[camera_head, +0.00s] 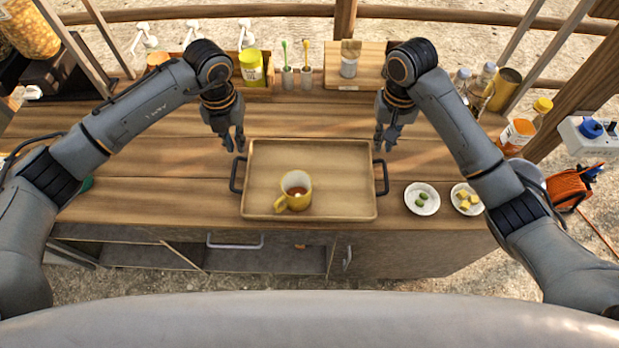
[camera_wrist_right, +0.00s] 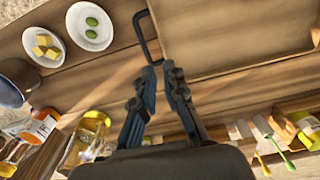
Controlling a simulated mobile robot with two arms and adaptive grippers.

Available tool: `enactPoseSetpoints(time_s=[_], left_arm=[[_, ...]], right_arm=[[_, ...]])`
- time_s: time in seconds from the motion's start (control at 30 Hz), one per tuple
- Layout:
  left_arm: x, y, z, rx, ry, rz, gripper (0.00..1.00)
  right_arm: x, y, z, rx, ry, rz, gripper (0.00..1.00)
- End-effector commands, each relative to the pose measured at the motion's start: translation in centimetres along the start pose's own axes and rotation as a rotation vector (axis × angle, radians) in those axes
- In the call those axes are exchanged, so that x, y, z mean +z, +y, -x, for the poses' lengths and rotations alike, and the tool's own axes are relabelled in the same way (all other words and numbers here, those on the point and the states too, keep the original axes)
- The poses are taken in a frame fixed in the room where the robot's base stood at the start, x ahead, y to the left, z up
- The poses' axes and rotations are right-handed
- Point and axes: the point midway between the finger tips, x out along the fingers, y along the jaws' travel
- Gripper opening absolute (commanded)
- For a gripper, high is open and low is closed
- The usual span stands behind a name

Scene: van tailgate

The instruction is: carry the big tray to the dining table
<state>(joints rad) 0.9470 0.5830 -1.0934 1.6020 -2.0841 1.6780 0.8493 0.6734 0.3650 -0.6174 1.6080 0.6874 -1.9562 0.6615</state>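The big tray (camera_head: 330,160) is wooden, with a black handle at each side, and rests flat on the counter. A yellow mug (camera_head: 296,192) with brown drink stands on it, left of centre near the front. My left gripper (camera_head: 234,146) is partly open and empty, just above and behind the left handle (camera_head: 236,176). My right gripper (camera_head: 385,145) is partly open and empty, by the right handle (camera_head: 382,177). In the right wrist view, that handle (camera_wrist_right: 148,38) lies beyond the fingertips (camera_wrist_right: 160,68), which are slightly apart. The dining table cannot be made out.
Two small plates, one with green items (camera_head: 422,198) and one with yellow cubes (camera_head: 467,199), sit right of the tray. Bottles (camera_head: 516,135) and jars stand at the right. A yellow tin (camera_head: 251,66) and a wooden box (camera_head: 352,72) are behind. The counter left of the tray is largely clear.

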Motion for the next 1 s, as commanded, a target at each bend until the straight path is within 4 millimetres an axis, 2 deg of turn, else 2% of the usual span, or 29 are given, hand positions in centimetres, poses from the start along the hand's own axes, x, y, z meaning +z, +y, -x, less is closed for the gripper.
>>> enactPoseSetpoints(time_s=[0.17,0.33,0.8,1.0], left_arm=[[0.0,-0.1,-0.2,-0.004,0.001,-0.002,0.11],[-0.1,-0.1,-1.7,-0.004,0.003,-0.001,0.11],[-0.1,-0.3,-10.5,-0.006,0.003,-0.002,0.11],[-0.1,-0.3,-13.0,-0.006,0.001,-0.003,0.11]], right_arm=[[0.0,0.0,-0.1,-0.001,0.000,0.001,0.11],[0.1,0.0,-1.6,-0.001,-0.002,0.001,0.11],[0.1,0.0,-10.5,-0.001,-0.002,0.000,0.11],[0.0,0.0,-12.9,-0.001,0.000,0.001,0.11]])
